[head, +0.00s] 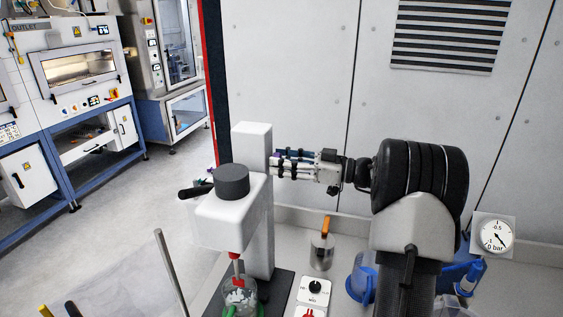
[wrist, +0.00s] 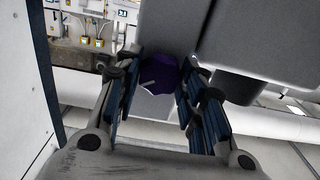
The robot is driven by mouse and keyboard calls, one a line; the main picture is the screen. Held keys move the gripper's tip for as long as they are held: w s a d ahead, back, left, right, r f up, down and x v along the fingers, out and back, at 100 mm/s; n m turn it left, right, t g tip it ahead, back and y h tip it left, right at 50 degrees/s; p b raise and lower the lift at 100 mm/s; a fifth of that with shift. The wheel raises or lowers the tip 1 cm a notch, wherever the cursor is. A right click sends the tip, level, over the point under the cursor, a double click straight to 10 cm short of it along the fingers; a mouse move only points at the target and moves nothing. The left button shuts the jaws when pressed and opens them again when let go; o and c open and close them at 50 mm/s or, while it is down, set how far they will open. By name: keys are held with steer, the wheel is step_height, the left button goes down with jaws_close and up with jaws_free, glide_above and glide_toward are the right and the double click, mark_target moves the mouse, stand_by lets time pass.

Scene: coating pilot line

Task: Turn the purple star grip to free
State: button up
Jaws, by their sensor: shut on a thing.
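The purple star grip (wrist: 158,78) shows in the wrist view, against a grey housing (wrist: 183,28), with a pale line on its face. My gripper (wrist: 160,97) has its blue-padded fingers on both sides of the grip and is shut on it. In the head view my gripper (head: 280,165) reaches in from the right to the white column of the stirrer stand (head: 258,225). I cannot read any free or locked marking.
The stirrer head (head: 228,215) with a dark cap overhangs a glass vessel (head: 240,297) with white pieces. A wall is close behind my arm.

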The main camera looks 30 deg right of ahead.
steer(key=c, duration=0.3)
steer(key=shift+f+n+b, duration=0.2)
steer(key=shift+n+b, duration=0.1)
steer(key=shift+b, duration=0.7)
steer(key=n+b, duration=0.4)
steer(key=b, duration=0.8)
steer(key=shift+b, duration=0.35)
steer(key=shift+r+n+b, duration=0.15)
steer(key=shift+n+b, duration=0.35)
steer(key=shift+b, duration=0.05)
steer(key=n+b, duration=0.1)
steer(key=b, duration=0.1)
steer(key=shift+f+b, duration=0.2)
steer(key=shift+b, duration=0.15)
steer(key=n, duration=0.3)
steer(key=shift+r, duration=0.15)
steer(key=o, duration=1.3)
steer(key=shift+r, duration=0.1)
